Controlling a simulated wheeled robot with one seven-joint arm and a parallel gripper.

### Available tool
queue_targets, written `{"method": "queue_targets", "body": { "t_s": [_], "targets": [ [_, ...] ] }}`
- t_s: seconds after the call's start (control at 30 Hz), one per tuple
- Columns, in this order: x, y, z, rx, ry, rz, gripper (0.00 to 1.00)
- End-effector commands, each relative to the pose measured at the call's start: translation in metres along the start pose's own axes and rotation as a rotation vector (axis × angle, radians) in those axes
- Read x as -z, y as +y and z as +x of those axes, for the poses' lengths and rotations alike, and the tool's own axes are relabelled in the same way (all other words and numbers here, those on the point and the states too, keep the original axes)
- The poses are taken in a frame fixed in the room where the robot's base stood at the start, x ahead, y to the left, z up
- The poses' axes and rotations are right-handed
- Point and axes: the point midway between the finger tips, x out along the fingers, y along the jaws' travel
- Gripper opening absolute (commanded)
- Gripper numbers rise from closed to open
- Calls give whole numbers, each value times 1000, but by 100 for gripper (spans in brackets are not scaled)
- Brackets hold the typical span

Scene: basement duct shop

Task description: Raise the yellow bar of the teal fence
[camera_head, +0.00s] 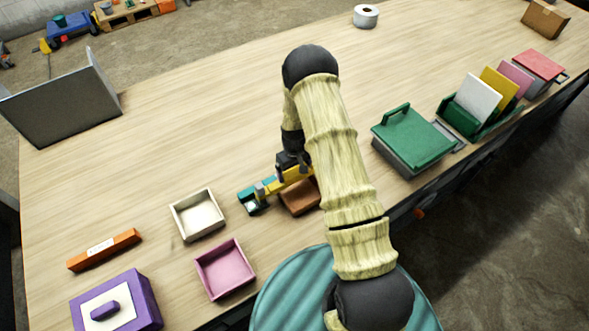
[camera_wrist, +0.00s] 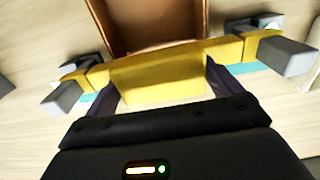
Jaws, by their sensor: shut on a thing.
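The teal fence (camera_head: 249,205) stands on the wooden table near its front edge, partly hidden by my arm. It also shows in the wrist view as a teal strip (camera_wrist: 258,68) under grey end posts. Its yellow bar (camera_head: 269,187) runs across between the posts. In the wrist view the yellow bar (camera_wrist: 157,78) spans the picture, with a broad yellow middle part. My gripper (camera_wrist: 165,88) is shut on that middle part, one finger at each side. In the head view my gripper (camera_head: 292,164) is above the bar, and its fingertips are hidden.
A brown open box (camera_head: 300,197) is right beside the fence. A cream tray (camera_head: 198,214) and a pink tray (camera_head: 225,269) lie to the left. A green-lidded box (camera_head: 413,139) stands to the right. The table behind my arm is mostly clear.

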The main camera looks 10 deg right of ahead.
Motion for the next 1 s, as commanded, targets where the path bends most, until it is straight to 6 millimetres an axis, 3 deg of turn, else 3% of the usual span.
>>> {"method": "queue_targets", "body": {
  "t_s": [0.27, 0.57, 0.6, 0.63, 1.0],
  "targets": [
    [1, 0, -38, 0, 2, 1, 50],
    [2, 0, -42, -1, 4, 1, 50],
    [2, 1, -43, -1, 5, 1, 95],
    [2, 0, -43, -1, 5, 1, 100],
    [1, 0, -45, -1, 2, 1, 100]
  ]
}}
